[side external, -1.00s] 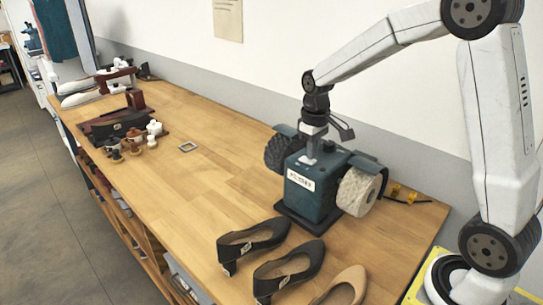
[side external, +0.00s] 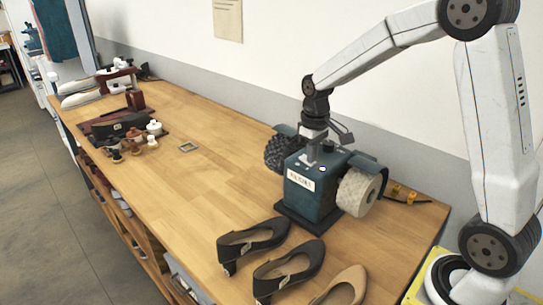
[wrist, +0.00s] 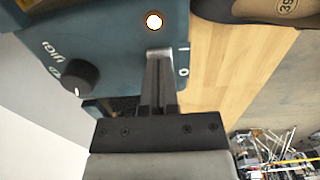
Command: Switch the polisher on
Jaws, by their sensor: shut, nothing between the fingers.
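The polisher (side external: 310,192) is a teal box on a dark base on the bench, with a dark bristly wheel (side external: 279,153) on its left and a pale wheel (side external: 357,192) on its right. My gripper (side external: 311,164) points down at its top, fingers together and empty. In the wrist view, the fingertips (wrist: 160,52) are at the polisher's top (wrist: 110,35), beside printed "I" and "O" marks. The switch itself is hidden behind the fingers; I cannot tell whether they touch it. A round lamp (wrist: 154,20) glows bright, and a black knob (wrist: 80,77) sits to the left.
Two black shoes (side external: 250,243) and a beige shoe (side external: 345,287) lie in front of the polisher. Brushes, jars and a dark box (side external: 118,124) stand at the far end.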

